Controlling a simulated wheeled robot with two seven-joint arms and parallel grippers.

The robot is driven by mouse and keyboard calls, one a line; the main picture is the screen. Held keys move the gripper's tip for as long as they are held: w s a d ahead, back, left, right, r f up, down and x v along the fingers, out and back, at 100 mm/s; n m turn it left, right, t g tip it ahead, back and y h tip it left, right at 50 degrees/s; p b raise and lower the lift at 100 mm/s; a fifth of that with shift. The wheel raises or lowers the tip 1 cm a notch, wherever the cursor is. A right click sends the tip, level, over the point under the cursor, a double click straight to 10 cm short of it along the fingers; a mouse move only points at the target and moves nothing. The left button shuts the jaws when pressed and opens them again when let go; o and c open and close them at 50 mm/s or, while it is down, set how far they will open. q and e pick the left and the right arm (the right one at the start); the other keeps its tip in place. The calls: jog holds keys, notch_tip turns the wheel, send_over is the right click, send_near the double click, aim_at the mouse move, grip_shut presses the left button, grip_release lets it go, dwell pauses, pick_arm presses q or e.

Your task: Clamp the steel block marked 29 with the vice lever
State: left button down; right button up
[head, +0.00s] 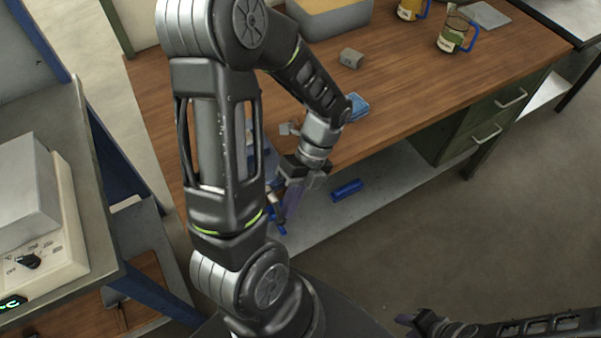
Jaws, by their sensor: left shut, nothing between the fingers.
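A blue vice (266,160) is at the bench's front edge, mostly hidden behind my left arm. A small grey block (285,129) shows at its top; I cannot read a mark on it or tell whether the jaws touch it. Another grey steel block (351,59) sits on the bench behind, with a mark too small to read. My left gripper (287,196) is shut and empty, pointing down in front of the vice by the bench edge. The lever cannot be clearly made out there. My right gripper (424,322) is low at the bottom right, away from the bench; its fingers are unclear.
A blue item (356,107) lies on the wooden bench (430,85). A blue bar (346,190) lies on the lower shelf. A control box (40,215) is at left. The bench's right middle is clear.

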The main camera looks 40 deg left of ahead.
pick_arm(q)
jog(key=shift+s, duration=0.15)
jog(key=v, duration=0.8)
jog(key=shift+b, duration=0.3)
